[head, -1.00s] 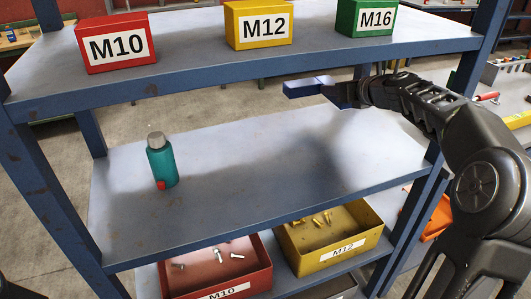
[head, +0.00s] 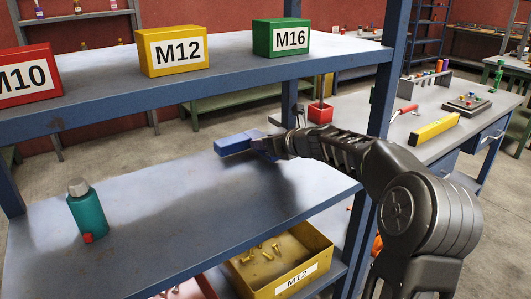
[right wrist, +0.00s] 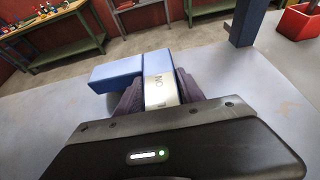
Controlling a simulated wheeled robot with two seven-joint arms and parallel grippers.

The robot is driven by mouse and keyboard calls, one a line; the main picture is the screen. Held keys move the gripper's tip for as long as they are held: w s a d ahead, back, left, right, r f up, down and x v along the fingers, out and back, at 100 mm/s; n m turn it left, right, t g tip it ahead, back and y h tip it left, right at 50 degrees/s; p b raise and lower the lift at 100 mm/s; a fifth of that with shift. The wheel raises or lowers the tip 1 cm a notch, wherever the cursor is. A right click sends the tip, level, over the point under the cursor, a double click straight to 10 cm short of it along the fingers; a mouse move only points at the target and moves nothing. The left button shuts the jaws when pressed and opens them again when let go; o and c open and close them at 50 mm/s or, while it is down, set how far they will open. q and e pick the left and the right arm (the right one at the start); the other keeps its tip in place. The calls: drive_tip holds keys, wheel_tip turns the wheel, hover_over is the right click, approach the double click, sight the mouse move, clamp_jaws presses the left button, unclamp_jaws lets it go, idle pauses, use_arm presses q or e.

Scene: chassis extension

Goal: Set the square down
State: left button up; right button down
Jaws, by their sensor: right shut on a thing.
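The square is a small L-shaped piece with a thick blue bar (head: 238,143) and a pale metal part with lettering (right wrist: 160,88). My right gripper (head: 268,145) is shut on it. In the right wrist view the two dark fingers (right wrist: 158,95) grip the metal part from both sides, and the blue bar (right wrist: 117,73) points left. The square is over the far right part of the grey middle shelf (head: 170,215). I cannot tell whether it touches the shelf. My left gripper is not in view.
A teal bottle (head: 87,212) stands on the middle shelf at left. The upper shelf (head: 110,95) holds the M10 (head: 25,75), M12 (head: 172,50) and M16 (head: 281,37) boxes. A blue post (head: 385,100) rises at right. The shelf between bottle and gripper is clear.

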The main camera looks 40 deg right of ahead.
drive_tip(key=shift+f, duration=0.9)
drive_tip(key=shift+f+b, duration=0.15)
drive_tip(key=shift+b, duration=0.2)
drive_tip(key=c, duration=0.7)
unclamp_jaws()
drive_tip(key=v, duration=1.2)
